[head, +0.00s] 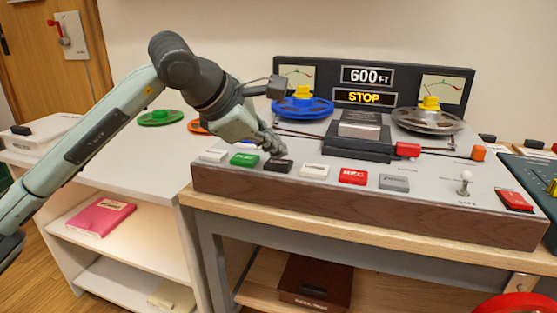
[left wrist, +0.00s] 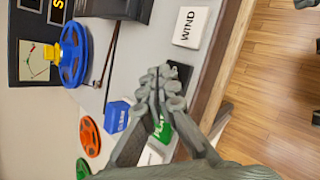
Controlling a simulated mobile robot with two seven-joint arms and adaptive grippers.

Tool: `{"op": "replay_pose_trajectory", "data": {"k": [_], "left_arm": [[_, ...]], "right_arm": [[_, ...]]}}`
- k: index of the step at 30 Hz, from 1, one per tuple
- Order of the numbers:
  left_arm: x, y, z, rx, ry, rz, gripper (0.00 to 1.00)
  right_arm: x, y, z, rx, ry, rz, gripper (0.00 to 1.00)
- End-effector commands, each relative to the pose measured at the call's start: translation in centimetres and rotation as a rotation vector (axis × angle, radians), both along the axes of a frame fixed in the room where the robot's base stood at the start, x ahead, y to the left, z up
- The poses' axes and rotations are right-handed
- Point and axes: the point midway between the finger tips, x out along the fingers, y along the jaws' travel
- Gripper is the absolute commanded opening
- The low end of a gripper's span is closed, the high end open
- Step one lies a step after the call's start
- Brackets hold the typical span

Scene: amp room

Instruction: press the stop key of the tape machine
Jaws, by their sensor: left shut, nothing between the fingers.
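The tape machine (head: 345,205) stands on a wooden bench, with a row of keys along its front. The black key (head: 278,166) sits between the green key (head: 244,160) and a white key (head: 314,171). In the left wrist view the black key (left wrist: 181,74) is partly hidden by my fingers, beside the white WIND key (left wrist: 191,27). My left gripper (head: 276,149) is shut and empty, its fingertips right at the black key; I cannot tell whether they touch it. The display (head: 364,97) reads STOP under 600 FT. My right gripper is not in view.
A blue reel (head: 302,108) and a grey reel (head: 428,121) sit at the back of the machine. A red REC key (head: 353,177), a grey key (head: 394,182) and a small lever (head: 465,184) lie to the right. A white shelf unit (head: 130,165) stands left.

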Motion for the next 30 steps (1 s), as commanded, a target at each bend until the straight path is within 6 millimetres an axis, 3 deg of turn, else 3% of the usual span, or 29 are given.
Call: {"op": "replay_pose_trajectory", "data": {"k": [14, 30], "left_arm": [[0.0, 0.0, 0.7, -0.001, 0.001, -0.001, 0.0], [0.0, 0.0, 5.4, 0.0, 0.001, -0.001, 0.0]], "right_arm": [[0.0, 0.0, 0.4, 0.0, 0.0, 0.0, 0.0], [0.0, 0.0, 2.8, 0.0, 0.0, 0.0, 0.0]]}}
